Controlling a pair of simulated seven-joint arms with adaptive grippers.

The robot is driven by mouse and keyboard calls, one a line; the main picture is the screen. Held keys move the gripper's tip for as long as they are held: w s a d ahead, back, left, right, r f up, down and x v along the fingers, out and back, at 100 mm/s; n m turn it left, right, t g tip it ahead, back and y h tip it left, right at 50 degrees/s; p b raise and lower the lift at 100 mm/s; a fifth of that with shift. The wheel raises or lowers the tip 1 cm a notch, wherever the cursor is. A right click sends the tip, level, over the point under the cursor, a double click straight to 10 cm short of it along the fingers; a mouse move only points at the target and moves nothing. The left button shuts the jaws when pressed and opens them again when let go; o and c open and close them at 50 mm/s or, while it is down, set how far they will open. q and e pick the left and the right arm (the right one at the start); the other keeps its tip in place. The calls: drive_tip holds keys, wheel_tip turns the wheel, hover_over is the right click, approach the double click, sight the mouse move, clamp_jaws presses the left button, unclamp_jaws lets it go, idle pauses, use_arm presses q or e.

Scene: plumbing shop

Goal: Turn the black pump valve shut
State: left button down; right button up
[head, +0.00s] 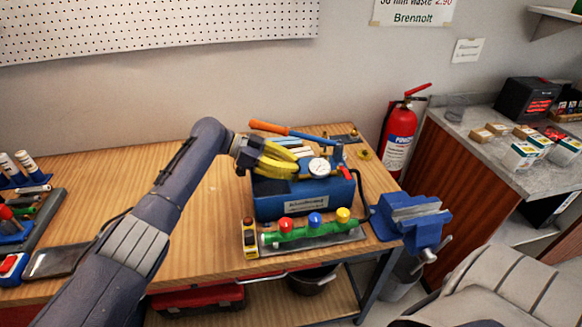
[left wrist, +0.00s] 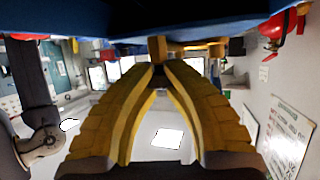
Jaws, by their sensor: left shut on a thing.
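The blue test pump (head: 290,203) stands on the wooden bench, with a round white gauge (head: 319,166) and an orange-gripped lever (head: 268,127) on top. My left gripper (head: 297,164) reaches in from the left, its yellow fingers over the pump's top, beside the gauge. In the left wrist view the fingers (left wrist: 158,72) come together at their tips on a small dark part, which I take to be the black pump valve (left wrist: 158,75). The fingers hide the valve in the head view, so its turn position cannot be told. My right gripper is not in view.
A blue vise (head: 414,222) sits at the bench's right edge. The bench left of the pump is mostly clear beneath my left arm.

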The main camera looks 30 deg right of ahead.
use_arm(q)
drive_tip(key=shift+d+r, duration=0.25)
drive_tip(key=shift+r, duration=0.45)
drive_tip(key=c, duration=1.3)
unclamp_jaws()
drive_tip(key=shift+s+f, duration=0.15)
drive_tip(key=shift+o, duration=0.9)
drive_tip(key=shift+a+f, duration=0.15)
drive_tip(key=shift+f, duration=0.05)
drive_tip(key=shift+w+a, duration=0.25)
drive_tip(key=shift+w, duration=0.05)
drive_tip(key=v, duration=1.1)
drive_tip(key=shift+a+r, duration=0.15)
drive_tip(key=shift+a, duration=0.05)
drive_tip(key=shift+w, duration=0.1)
